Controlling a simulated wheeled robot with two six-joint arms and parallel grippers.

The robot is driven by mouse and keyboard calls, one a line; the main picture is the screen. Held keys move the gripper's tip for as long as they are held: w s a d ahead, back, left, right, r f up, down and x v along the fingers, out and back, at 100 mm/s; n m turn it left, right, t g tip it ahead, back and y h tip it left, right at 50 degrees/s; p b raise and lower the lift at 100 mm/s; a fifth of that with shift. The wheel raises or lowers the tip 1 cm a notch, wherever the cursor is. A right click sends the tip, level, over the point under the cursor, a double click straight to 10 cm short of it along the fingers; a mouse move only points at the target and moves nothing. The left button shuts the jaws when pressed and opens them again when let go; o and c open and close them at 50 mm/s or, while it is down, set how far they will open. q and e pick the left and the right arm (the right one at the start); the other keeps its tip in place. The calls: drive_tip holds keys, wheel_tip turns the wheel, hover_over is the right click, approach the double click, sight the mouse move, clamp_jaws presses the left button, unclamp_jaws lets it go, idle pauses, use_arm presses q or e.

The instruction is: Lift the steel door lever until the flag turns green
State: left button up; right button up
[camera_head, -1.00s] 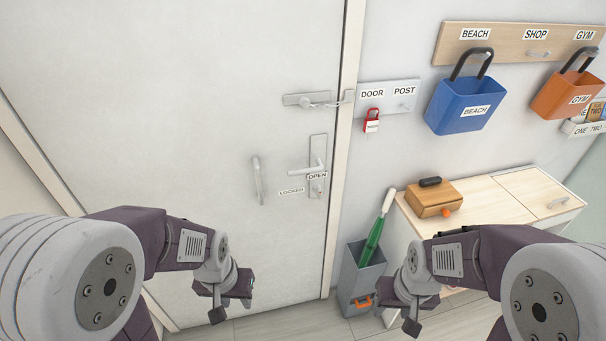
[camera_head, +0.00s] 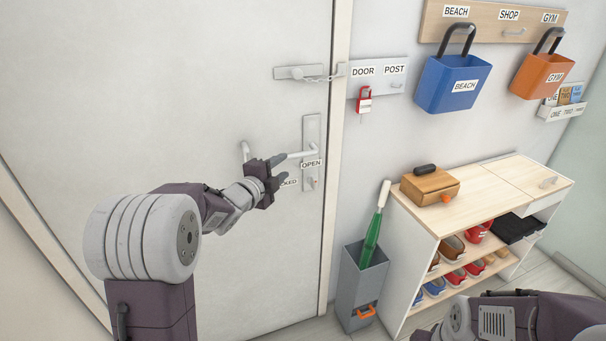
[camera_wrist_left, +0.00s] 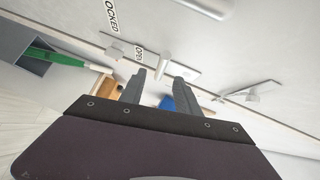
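The steel door lever (camera_head: 298,154) sticks out to the left from its upright plate (camera_head: 311,130) on the white door, and looks level. An OPEN label (camera_head: 311,163) sits just under it; a LOCKED label (camera_head: 290,182) is partly hidden behind my left gripper. I cannot make out a green flag. My left gripper (camera_head: 281,169) is open and empty, its fingertips close to the lever's free end, slightly below; I cannot tell whether they touch. In the left wrist view its two fingers (camera_wrist_left: 159,86) stand apart. Only my right arm shows at the lower right; its fingers are not visible.
A pull handle (camera_head: 245,151) is just left of my left gripper. A chain latch (camera_head: 298,73) is above the lever.

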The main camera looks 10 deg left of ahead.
sight(293, 158)
use_arm(q)
drive_tip(key=p+x, duration=0.1)
drive_tip(key=x, duration=0.3)
drive_tip(key=p+x, duration=0.1)
drive_tip(key=x, duration=0.3)
drive_tip(key=shift+w+r, duration=0.15)
drive_tip(key=shift+w, duration=0.25)
clamp_jaws()
idle(1.0)
